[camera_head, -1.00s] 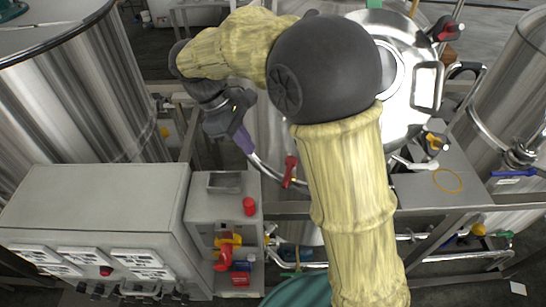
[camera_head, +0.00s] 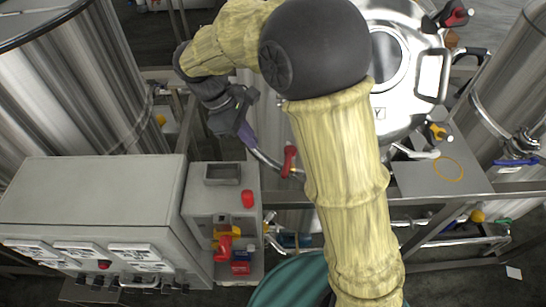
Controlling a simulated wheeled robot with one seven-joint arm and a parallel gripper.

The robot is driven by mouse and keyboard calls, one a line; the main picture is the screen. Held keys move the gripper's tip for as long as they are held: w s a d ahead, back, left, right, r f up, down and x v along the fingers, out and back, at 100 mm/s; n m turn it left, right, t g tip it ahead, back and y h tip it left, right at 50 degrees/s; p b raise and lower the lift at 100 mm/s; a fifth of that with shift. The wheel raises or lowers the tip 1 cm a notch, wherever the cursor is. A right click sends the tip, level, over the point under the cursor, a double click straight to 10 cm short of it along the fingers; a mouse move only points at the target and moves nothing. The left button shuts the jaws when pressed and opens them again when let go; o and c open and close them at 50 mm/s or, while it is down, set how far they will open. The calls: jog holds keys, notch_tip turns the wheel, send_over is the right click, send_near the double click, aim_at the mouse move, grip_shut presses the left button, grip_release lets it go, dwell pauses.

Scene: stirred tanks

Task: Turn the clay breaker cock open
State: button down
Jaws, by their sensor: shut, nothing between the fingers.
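My gripper (camera_head: 247,136) points down at the left of the middle tank, beside a silver pipe (camera_head: 268,161). Its fingers look shut and empty, though they are small and partly dark. A red-handled cock (camera_head: 289,160) stands upright on that pipe, to the right of my gripper and apart from it. The middle tank has a polished lid (camera_head: 404,118) with a label of which only a "Y" shows; my arm hides the rest. Another cock with a yellow and black handle (camera_head: 436,132) is right of the lid. I cannot tell by name which cock is the clay breaker's.
A grey control cabinet (camera_head: 90,195) and a smaller box (camera_head: 221,200) with a red button (camera_head: 247,198) stand at the lower left. A large steel tank (camera_head: 85,90) is at the left. A blue-handled valve (camera_head: 517,162) is at the right. Frame rails run between.

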aim_at(287, 165)
jog(key=d+r+p+x, duration=0.1)
jog(key=p+x, duration=0.2)
jog(key=x, duration=0.5)
jog(key=shift+s+d+f, duration=0.3)
jog(key=shift+d+f, duration=0.1)
jog(key=shift+d, duration=0.1)
jog(key=shift+s+d+r+n+t, duration=0.1)
jog(key=shift+s+d+n+t, duration=0.3)
jog(key=shift+d+n, duration=0.4)
jog(key=shift+w+a+r, duration=0.1)
jog(key=shift+a, duration=0.1)
